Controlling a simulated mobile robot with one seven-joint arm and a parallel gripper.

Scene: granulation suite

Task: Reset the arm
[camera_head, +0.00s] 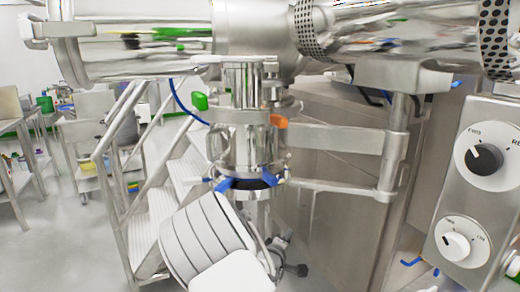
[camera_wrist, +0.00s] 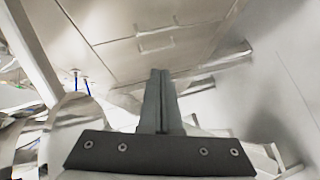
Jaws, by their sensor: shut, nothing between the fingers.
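My gripper (camera_wrist: 160,75) shows in the wrist view with its two grey fingers together, nothing between them. Its fingers point toward a plain metal cabinet-like surface (camera_wrist: 190,18), apart from it as far as I can tell. In the head view my white arm is folded low in the middle, in front of the steel machine's vertical outlet (camera_head: 250,150). The fingers cannot be made out clearly in that view.
A large steel cylinder (camera_head: 400,35) spans the top. Metal steps with railings (camera_head: 155,215) stand left of my arm. A control panel (camera_head: 470,180) with two knobs is close on the right. Carts and benches stand far left, with open floor (camera_head: 60,250) before them.

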